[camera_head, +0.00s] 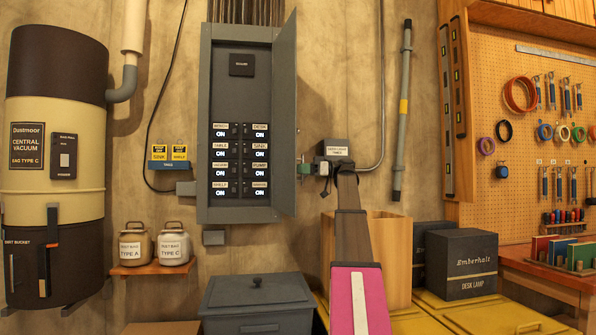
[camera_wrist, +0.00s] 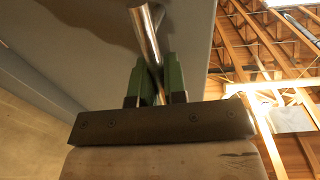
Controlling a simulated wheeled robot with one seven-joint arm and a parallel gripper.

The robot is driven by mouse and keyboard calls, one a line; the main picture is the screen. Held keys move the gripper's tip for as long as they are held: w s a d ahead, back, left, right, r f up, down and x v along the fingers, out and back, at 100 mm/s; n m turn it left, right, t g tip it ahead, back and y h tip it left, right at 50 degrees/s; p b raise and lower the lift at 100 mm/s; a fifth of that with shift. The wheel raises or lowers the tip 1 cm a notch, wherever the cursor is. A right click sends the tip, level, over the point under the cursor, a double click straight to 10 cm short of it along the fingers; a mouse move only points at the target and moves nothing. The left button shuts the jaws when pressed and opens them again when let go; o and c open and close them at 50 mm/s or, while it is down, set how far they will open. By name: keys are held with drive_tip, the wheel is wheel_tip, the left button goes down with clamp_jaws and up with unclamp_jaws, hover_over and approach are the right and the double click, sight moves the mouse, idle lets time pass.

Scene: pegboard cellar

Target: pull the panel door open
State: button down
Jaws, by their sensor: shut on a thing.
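The grey panel door (camera_head: 284,115) stands swung out on the right side of the wall panel (camera_head: 204,120), seen at a steep angle, so the breaker rows inside show. In the wrist view the door's grey face (camera_wrist: 90,35) fills the upper left. A shiny metal handle (camera_wrist: 146,35) sits between the green fingers. My gripper (camera_head: 302,168) is at the door's outer edge, at lower right; it also shows in the wrist view (camera_wrist: 156,78). It is shut on the handle. In the head view the handle is too small or hidden to tell.
My arm rises from the bottom, right of the panel. Behind it are a conduit (camera_head: 379,100) and an open wooden box (camera_head: 397,250). A grey lidded bin (camera_head: 255,308) stands below the panel, a black lamp box (camera_head: 460,263) at right. A vacuum drum (camera_head: 60,110) is at left.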

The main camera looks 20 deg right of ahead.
drive_tip(key=shift+s+a, duration=0.1)
drive_tip(key=c, duration=1.2)
unclamp_jaws()
drive_tip(key=v, duration=1.1)
